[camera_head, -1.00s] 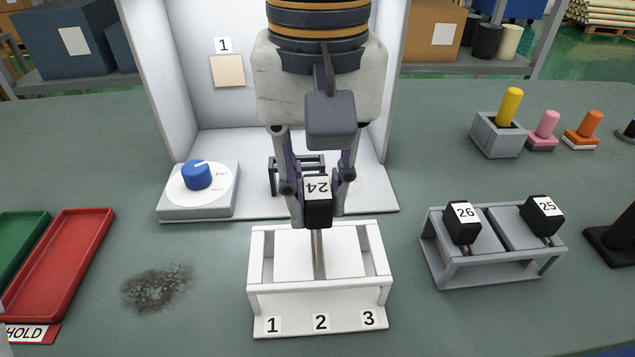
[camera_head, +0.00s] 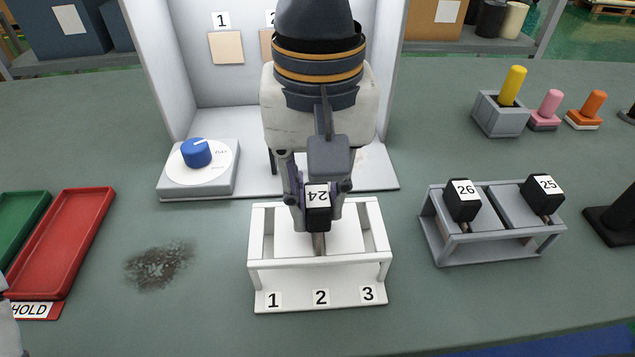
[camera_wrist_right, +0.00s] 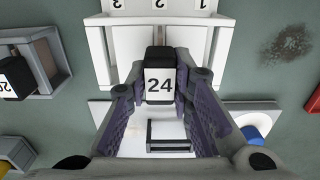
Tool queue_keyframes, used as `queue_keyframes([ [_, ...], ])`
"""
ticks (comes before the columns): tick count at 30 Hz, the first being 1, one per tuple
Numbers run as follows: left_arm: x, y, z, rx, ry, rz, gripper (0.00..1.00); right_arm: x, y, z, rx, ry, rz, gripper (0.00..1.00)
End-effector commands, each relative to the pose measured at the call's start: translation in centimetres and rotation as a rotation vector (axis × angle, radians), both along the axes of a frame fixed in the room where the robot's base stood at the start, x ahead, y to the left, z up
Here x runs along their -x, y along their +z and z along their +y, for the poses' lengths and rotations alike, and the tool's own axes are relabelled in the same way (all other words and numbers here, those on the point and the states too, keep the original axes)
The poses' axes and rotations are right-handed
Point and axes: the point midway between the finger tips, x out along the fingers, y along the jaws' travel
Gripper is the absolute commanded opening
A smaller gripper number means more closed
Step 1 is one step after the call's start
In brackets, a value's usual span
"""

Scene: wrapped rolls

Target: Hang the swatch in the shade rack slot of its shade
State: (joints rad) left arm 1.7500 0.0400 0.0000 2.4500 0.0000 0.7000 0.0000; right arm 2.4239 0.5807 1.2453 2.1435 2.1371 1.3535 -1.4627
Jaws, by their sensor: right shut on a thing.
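My right gripper (camera_head: 318,203) is shut on the black handle of the swatch marked 24 (camera_head: 317,221). A thin brownish stem shows below the handle. The swatch is over the middle of the white shade rack (camera_head: 264,299), in line with its number 2. I cannot tell whether it rests on the rack or is held just above it. In the right wrist view the swatch (camera_wrist_right: 160,86) is between the two fingers, with the rack (camera_wrist_right: 96,50) just beyond. My left gripper is not in view.
Behind stands a white booth with a blue dial (camera_head: 196,153) and a sample panel marked 1 (camera_head: 226,48). A grey rack (camera_head: 485,252) with swatches 26 and 25 is on the right. A red tray (camera_head: 72,245) is on the left. A dark smudge (camera_head: 158,266) marks the table.

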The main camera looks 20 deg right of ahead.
Motion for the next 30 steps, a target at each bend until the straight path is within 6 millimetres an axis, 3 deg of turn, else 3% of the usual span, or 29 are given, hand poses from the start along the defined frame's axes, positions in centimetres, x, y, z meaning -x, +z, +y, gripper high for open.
queue_keyframes([
  [12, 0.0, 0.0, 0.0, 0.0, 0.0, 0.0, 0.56, 0.0, -1.8, 0.0, 0.0, 0.0, 0.001, 0.0],
  [21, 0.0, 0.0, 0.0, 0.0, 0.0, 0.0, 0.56, 0.0, -2.0, 0.0, 0.0, 0.0, 0.001, 0.0],
  [22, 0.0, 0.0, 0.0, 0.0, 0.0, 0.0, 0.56, 0.0, -2.0, 0.0, 0.0, 0.0, 0.001, 0.25],
  [24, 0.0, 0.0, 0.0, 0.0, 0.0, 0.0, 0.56, 0.0, -2.0, 0.0, 0.0, 0.0, 0.001, 0.41],
  [30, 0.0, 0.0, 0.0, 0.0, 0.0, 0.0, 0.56, 0.0, -2.0, 0.0, 0.0, 0.0, 0.001, 0.44],
])
